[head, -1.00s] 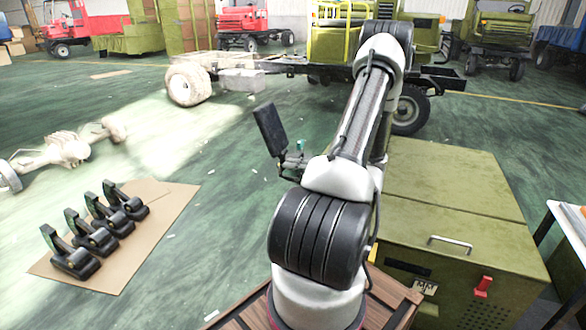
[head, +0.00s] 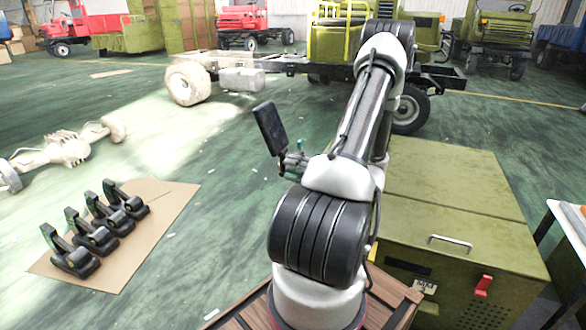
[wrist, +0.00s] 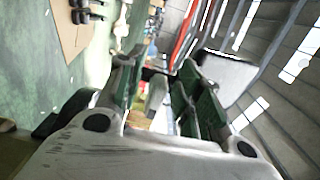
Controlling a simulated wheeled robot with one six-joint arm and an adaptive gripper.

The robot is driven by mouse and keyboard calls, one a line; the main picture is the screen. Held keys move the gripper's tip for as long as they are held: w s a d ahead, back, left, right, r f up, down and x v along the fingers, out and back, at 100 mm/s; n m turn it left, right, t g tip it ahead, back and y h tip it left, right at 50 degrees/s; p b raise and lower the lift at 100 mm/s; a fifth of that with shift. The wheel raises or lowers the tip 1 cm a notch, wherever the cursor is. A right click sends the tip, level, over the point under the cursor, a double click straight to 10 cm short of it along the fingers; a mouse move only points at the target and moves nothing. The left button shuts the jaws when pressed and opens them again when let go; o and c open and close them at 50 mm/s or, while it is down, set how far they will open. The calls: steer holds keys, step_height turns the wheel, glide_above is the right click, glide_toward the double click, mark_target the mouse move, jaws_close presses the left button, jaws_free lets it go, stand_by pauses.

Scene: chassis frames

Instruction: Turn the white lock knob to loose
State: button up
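In the wrist view, a small pale piece (wrist: 157,94), which looks like the white lock knob, shows between the fingers of my gripper (wrist: 163,98). The fingers have dark green pads and stand apart, with gaps beside the pale piece. I cannot tell whether either finger touches it or which way it is turned. In the head view, the end of my arm is small and partly hidden behind my own links.
A green cabinet (head: 440,190) with a metal handle and red latch stands right of my arm. Several black pedal-like parts (head: 95,235) lie on cardboard (head: 165,215) at left. A pale axle (head: 65,150) and a truck chassis (head: 240,78) are farther off. Open floor lies between.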

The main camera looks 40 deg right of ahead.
steer(key=v, duration=1.1)
steer(key=shift+s, duration=0.3)
steer(key=shift+d, duration=0.1)
